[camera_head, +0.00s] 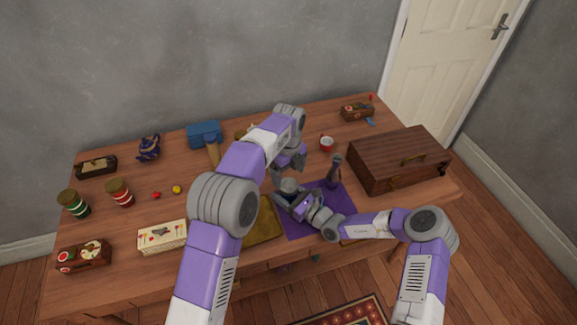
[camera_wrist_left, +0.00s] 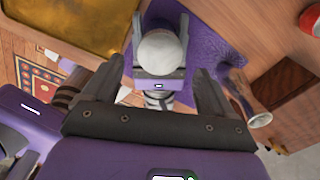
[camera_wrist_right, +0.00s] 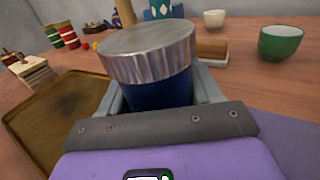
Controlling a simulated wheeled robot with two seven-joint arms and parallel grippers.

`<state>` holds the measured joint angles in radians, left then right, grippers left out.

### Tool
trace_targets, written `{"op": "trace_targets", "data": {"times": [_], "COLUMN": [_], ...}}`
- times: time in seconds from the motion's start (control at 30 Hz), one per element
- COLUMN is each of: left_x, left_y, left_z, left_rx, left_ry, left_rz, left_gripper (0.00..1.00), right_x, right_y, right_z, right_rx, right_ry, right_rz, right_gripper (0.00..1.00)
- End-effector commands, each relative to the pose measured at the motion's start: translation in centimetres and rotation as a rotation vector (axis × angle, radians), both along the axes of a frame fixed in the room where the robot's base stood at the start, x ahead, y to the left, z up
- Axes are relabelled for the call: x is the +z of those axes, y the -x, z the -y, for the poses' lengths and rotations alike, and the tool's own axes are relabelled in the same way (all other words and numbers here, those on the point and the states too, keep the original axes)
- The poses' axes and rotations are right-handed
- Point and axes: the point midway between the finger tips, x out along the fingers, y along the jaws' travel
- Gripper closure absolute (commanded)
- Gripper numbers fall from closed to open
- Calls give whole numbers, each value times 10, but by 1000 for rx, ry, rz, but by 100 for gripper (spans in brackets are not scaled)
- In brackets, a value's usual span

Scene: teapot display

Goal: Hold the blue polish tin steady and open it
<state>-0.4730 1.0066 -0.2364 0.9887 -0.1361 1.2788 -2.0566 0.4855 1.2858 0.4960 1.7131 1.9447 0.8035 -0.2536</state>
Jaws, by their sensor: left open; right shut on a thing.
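The blue polish tin (camera_wrist_right: 158,90) has a dark blue body and a wide silver lid (camera_wrist_right: 148,50). In the right wrist view it stands upright between the fingers of my right gripper (camera_wrist_right: 160,95), which is shut on its body. In the head view the grey lid (camera_head: 289,185) shows above the right gripper (camera_head: 287,198). My left gripper (camera_head: 290,168) is open above it.
A purple cloth (camera_head: 340,199) and a brass-coloured tray (camera_head: 262,227) lie near the front. A large wooden case (camera_head: 395,160) stands at the right. A red cup (camera_head: 326,144) stands behind. A cream box (camera_head: 162,238) and striped jars (camera_head: 120,192) stand at the left.

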Motion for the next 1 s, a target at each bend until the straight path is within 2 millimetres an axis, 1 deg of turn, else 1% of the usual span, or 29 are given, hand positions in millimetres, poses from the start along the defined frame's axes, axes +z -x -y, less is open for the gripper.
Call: {"op": "trace_targets", "data": {"times": [0.03, 0.1, 0.2, 0.3, 0.43, 0.67, 0.7, 0.77, 1.0], "left_x": [-10, -20, -34, -43, -48, -49, -49, -49, -48], "left_y": [1, 1, 0, 0, 0, 0, 0, 0, 0], "left_z": [0, 0, 0, 0, 0, 0, 0, 0, 0], "left_rx": [0, 0, 1, 1, 1, 2, 2, 2, 2], "left_ry": [-3, -2, -2, -2, -1, -1, -1, -1, -1], "left_rz": [-4, -3, -3, -1, 1, 1, 1, 1, 1], "left_gripper": [14, 14, 14, 14, 14, 14, 17, 26, 63], "right_x": [0, 0, 0, 0, 0, 0, 0, 0, 0], "right_y": [0, 0, 0, 0, 0, 0, 0, 0, 0], "right_z": [0, 0, 0, 0, 0, 0, 0, 0, 0], "right_rx": [0, 0, 0, 0, 0, 0, 0, 0, 0], "right_ry": [0, 1, 1, 1, 1, 1, 1, 1, 0], "right_rz": [0, -1, -1, -1, -1, -1, -1, -1, 0], "right_gripper": [100, 100, 100, 100, 100, 100, 100, 100, 100]}}
